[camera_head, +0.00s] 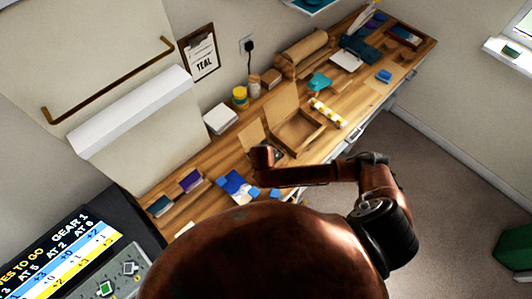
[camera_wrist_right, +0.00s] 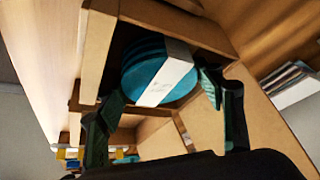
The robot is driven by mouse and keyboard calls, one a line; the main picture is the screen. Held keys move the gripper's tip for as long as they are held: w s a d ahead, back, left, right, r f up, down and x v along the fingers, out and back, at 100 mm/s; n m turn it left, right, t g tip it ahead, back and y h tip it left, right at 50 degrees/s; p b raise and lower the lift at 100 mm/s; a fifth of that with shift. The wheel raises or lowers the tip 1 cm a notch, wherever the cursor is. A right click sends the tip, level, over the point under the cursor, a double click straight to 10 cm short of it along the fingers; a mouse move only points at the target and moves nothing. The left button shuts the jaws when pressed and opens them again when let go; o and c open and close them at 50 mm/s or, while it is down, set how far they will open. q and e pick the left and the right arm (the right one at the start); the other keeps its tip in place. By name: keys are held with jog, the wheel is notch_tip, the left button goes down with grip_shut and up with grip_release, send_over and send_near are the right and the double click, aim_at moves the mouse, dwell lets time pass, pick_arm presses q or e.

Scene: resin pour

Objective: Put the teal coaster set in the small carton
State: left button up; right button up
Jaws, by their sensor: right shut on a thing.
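The teal coaster set (camera_wrist_right: 158,75) is a round stack with a white paper band, seen in the right wrist view. My right gripper (camera_wrist_right: 165,95) is shut on it, with a dark green finger at each side. The small carton (camera_head: 299,129) stands open on the bench, flaps spread. Its cardboard walls (camera_wrist_right: 98,45) show close around the coaster set in the wrist view; I cannot tell whether the set touches the bottom. In the head view my right gripper (camera_head: 268,154) is at the carton's near left side, and the coasters are mostly hidden. My left gripper is not in view.
A clipboard (camera_head: 200,54) reading TEAL hangs on the wall. Blue pieces (camera_head: 237,184) lie left.

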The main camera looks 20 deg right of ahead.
jog(key=o, duration=1.1)
jog(key=shift+r, duration=0.35)
jog(key=v, duration=1.2)
jog(key=shift+r+p, duration=0.25)
jog(key=shift+p, duration=0.05)
